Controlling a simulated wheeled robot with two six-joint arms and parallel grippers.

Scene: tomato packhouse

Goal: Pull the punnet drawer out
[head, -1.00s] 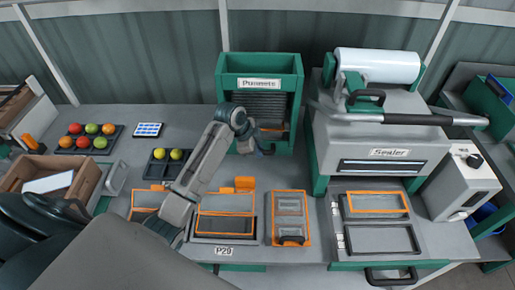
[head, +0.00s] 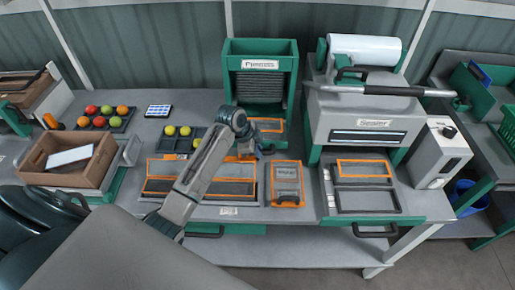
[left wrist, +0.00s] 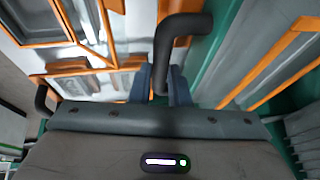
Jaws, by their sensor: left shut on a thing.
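The green punnet dispenser (head: 262,47) stands at the back middle of the bench with a dark stack in its front. An orange-rimmed punnet (head: 268,125) shows at its base, where the drawer is. My left gripper (head: 266,150) is in front of this base, and my forearm hides part of it. In the left wrist view my left gripper (left wrist: 161,85) is shut on a black bent drawer handle (left wrist: 183,25). How far out the drawer stands is hard to tell. My right gripper is not in view.
A lidded orange-rimmed punnet (head: 286,183) lies just in front of my left gripper. The sealer (head: 365,105) stands on the right with its tray drawer out.

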